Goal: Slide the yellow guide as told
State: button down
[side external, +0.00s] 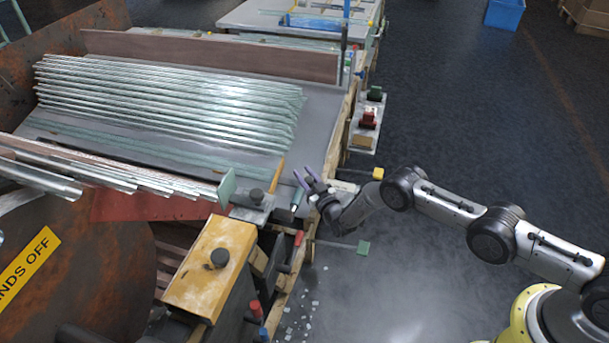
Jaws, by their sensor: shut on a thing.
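A narrow yellow-orange strip (277,175), which looks like the yellow guide, stands at the right end of the sloping grey table, just past the ends of the glass tubes (180,100). A dark-and-pale handle (297,199) is just below the fingers.
A yellow block with a black knob (210,265) stands at the front. Metal rods (110,173) lie left, ending at a green plate (227,188). The right floor is open.

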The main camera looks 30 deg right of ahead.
jog(key=s+d, duration=0.7)
jog(key=c, duration=0.6)
grip_release()
jog(key=shift+o, duration=0.2)
jog(key=s, duration=1.4)
